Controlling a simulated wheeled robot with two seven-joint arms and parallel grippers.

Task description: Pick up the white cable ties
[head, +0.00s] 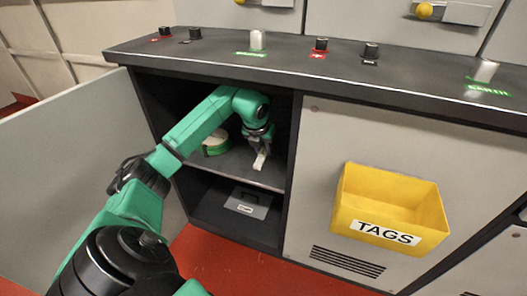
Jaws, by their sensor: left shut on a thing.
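My left arm reaches into the open cabinet, and my left gripper (261,150) points down over the upper shelf (228,173). It is shut on a small pale bundle, which looks like the white cable ties (259,161). The bundle is at or just above the shelf; I cannot tell whether it still touches it. The gripper hides part of the bundle. My right gripper is not in view.
A green and cream roll (215,143) lies on the shelf left of the gripper. A grey case (247,203) sits on the lower level. The cabinet door (80,150) stands open at left. A yellow TAGS bin (390,212) hangs on the right panel. The counter (330,72) overhangs the opening.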

